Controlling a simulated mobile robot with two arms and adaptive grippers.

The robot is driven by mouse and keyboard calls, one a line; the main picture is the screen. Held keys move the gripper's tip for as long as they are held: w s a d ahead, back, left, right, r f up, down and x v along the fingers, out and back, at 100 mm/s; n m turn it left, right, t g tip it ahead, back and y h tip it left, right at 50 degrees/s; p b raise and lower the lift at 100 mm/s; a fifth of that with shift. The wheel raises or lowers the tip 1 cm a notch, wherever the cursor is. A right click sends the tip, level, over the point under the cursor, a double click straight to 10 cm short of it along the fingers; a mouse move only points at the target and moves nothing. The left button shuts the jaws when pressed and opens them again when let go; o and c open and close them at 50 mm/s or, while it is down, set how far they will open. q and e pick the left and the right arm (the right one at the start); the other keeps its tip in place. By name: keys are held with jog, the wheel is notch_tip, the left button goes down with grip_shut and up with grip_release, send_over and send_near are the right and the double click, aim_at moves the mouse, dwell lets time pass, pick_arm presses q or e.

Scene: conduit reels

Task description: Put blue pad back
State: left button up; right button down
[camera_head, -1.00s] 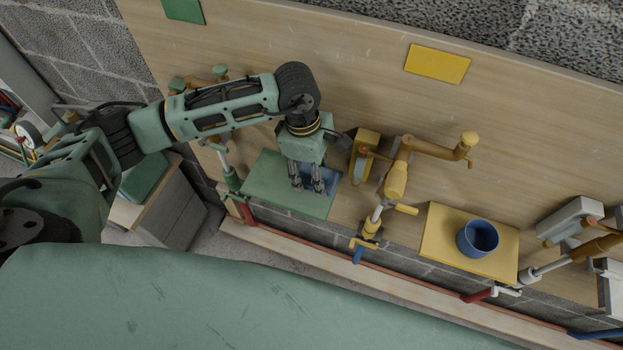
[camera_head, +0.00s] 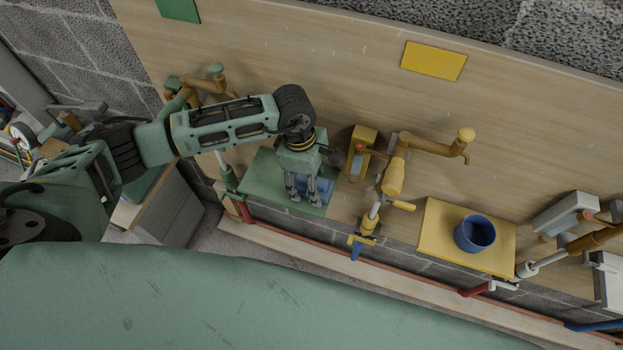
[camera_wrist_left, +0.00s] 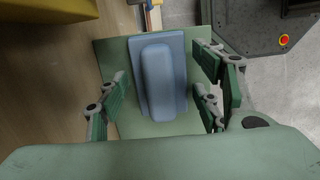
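The blue pad (camera_wrist_left: 163,78), a flat base with a raised rounded block, lies on a green mat (camera_wrist_left: 118,62) in the left wrist view. In the head view the pad (camera_head: 318,184) is partly hidden behind my fingers, on the green mat (camera_head: 262,180) on the wooden bench. My left gripper (camera_head: 302,197) points down over the mat. In the left wrist view my left gripper (camera_wrist_left: 160,103) is open, with fingers on either side of the pad and visible gaps to it. My right gripper is not in view.
A blue cup (camera_head: 474,233) stands on a yellow mat (camera_head: 440,240) at right. A yellow crank fixture (camera_head: 393,178) and a yellow block (camera_head: 361,150) stand close right of my gripper. Flat green (camera_head: 179,10) and yellow (camera_head: 434,60) plates lie farther back.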

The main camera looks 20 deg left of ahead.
pick_arm(q)
jog(key=shift+o, duration=0.4)
jog(key=shift+r, duration=0.2)
jog(key=r, duration=0.3)
jog(key=a+r+b, duration=0.1)
jog(key=r, duration=0.7)
jog(key=shift+a, duration=0.35)
jog(key=shift+r, duration=0.4)
